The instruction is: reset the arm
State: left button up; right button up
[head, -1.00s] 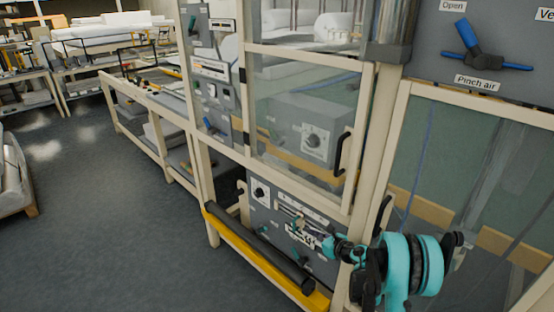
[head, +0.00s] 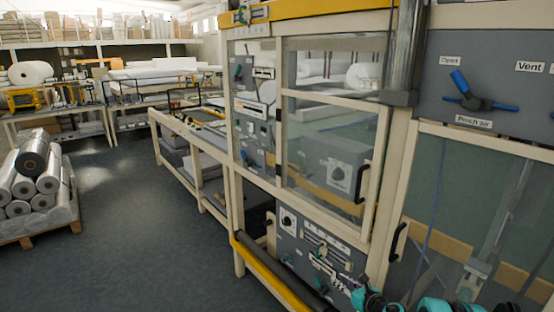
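My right arm's teal and black wrist shows at the bottom edge, right of centre, largely cut off by the frame. My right gripper (head: 340,286) is small and dark against the lower grey control panel (head: 291,247). I cannot tell whether its fingers are open or shut, or whether they touch the panel. My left gripper is not in view.
A cream-framed machine with glazed doors fills the right side. A black door handle (head: 363,184) and a yellow rail (head: 268,275) stick out near my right arm. A pallet of rolls (head: 35,180) stands at left. The grey floor (head: 130,235) between is clear.

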notch_tip(320, 180, up, 22)
jog(key=s+d+m+t+h, duration=0.2)
jog(key=m+t+h, duration=0.25)
jog(key=m, duration=0.75)
jog(key=s+d+r+m+h, duration=0.4)
jog(key=s+r+m+h, duration=0.3)
jog(key=m, duration=0.5)
jog(key=s+a+f+m+g+y, duration=0.1)
jog(key=s+a+f+m+g, duration=0.2)
jog(key=s, duration=0.7)
jog(key=s+a+f+m+g+y, duration=0.2)
jog(key=s+a+f+m+g, duration=0.2)
jog(key=s+f+m, duration=0.3)
jog(key=s+a+f+m+g+y, duration=0.2)
jog(key=s+f+m, duration=0.4)
jog(key=s, duration=0.6)
jog(key=shift+s+a+f+g, duration=0.35)
jog(key=shift+a+f+g, duration=0.35)
jog(key=shift+a, duration=0.2)
